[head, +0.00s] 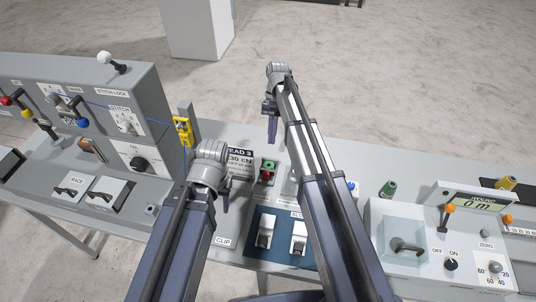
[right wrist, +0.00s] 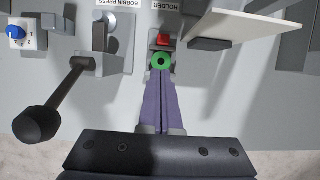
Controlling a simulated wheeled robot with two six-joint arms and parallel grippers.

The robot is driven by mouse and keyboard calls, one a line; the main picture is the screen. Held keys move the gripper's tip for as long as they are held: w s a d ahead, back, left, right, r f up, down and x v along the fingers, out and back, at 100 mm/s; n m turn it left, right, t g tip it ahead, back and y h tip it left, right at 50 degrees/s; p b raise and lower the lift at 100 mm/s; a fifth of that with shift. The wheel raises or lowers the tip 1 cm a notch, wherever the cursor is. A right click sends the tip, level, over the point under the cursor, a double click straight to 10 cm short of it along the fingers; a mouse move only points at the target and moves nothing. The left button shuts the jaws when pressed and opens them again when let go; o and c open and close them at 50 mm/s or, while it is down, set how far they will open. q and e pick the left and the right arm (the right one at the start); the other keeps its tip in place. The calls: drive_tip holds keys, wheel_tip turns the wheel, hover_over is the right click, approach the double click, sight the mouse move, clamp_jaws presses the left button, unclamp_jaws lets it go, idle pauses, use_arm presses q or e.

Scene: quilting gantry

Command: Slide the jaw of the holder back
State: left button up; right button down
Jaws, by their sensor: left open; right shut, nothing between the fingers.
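The holder (head: 264,180) stands on the grey bench, with a green ring (head: 270,165) and a small red part (head: 265,174) on it. In the right wrist view the green ring (right wrist: 162,62) lies just beyond my fingertips, with the red part (right wrist: 163,40) behind it by the HOLDER label. Which piece is the jaw I cannot tell for certain. My right gripper (head: 272,141) is shut and empty, pointing down on the holder's far side; in the wrist view its fingertips appear close to the ring, contact unclear. My left gripper (head: 226,207) is open, left of the holder.
A black-knobbed lever (right wrist: 62,95) and a pale panel (right wrist: 258,22) flank the holder in the wrist view. A yellow part (head: 183,130) is at the left.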

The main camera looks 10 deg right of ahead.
sight(267, 174)
use_arm(q)
wheel_tip(267, 174, down, 9)
drive_tip(key=b, duration=0.9)
drive_tip(key=shift+f, duration=0.15)
use_arm(e)
drive_tip(key=x, duration=1)
drive_tip(key=shift+s, duration=0.1)
use_arm(q)
drive_tip(key=shift+s, duration=0.1)
use_arm(e)
drive_tip(key=s, duration=0.1)
drive_tip(key=s+a, duration=0.1)
drive_tip(key=s, duration=0.2)
drive_tip(key=shift+s+a+r, duration=0.1)
drive_tip(key=shift+a, duration=0.25)
